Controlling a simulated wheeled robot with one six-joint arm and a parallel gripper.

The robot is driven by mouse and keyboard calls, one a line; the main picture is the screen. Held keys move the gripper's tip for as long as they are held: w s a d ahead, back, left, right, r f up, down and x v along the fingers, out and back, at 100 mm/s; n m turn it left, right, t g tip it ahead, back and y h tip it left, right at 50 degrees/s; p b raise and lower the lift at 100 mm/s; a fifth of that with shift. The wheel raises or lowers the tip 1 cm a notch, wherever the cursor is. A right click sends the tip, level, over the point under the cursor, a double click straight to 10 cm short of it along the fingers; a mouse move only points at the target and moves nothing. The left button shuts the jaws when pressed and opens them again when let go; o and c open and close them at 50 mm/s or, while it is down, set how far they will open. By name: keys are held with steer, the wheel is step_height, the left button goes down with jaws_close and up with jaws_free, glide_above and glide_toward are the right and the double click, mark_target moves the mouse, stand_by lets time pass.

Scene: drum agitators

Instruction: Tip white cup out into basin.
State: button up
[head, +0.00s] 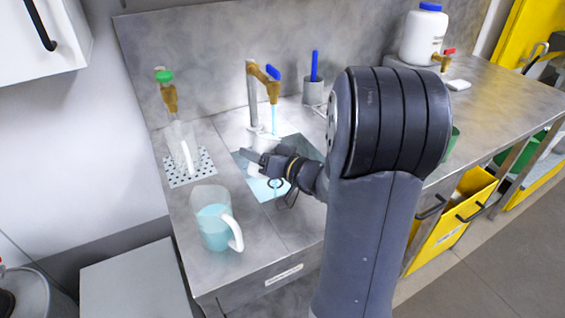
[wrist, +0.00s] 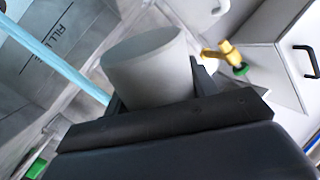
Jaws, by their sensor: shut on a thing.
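The white cup (wrist: 150,68) is between the jaws of my gripper (head: 268,164) in the wrist view. Its far end points away from the palm, and I cannot see inside it. In the head view my gripper is over the basin (head: 304,151), and the cup is mostly hidden there. The basin is a sunken opening in the steel counter with light blue water showing in it. A blue water stream (head: 274,118) falls from the tap with the blue handle (head: 272,74). The stream also crosses the left of the wrist view (wrist: 55,52), apart from the cup.
A clear jug of blue liquid (head: 213,226) stands at the counter's front left. A blue-handled brush in a grey holder (head: 315,90) stands behind the basin.

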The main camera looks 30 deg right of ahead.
steer(key=shift+w+d+f+m, duration=0.25)
steer(key=shift+f+m, duration=0.15)
steer(key=shift+f, duration=0.15)
steer(key=shift+w+d+f+m, duration=0.1)
steer(key=shift+d+f+m, duration=0.1)
steer(key=shift+f+m, duration=0.25)
stand_by(0.3)
steer(key=shift+d+f+m+g+p, duration=0.1)
steer(key=shift+f+m+g+p, duration=0.25)
steer(key=shift+m+p, duration=0.3)
stand_by(0.9)
steer(key=shift+r+m+y+p, duration=0.35)
steer(key=shift+m+p, duration=0.45)
steer(key=shift+p, duration=0.35)
stand_by(0.5)
steer(key=shift+f+m+g+p, duration=0.35)
steer(key=shift+m+g, duration=0.1)
steer(key=shift+m, duration=0.25)
stand_by(1.1)
steer(key=shift+r+m+y+p, duration=0.25)
steer(key=shift+r+m+p, duration=0.3)
steer(key=shift+p, duration=0.3)
stand_by(0.9)
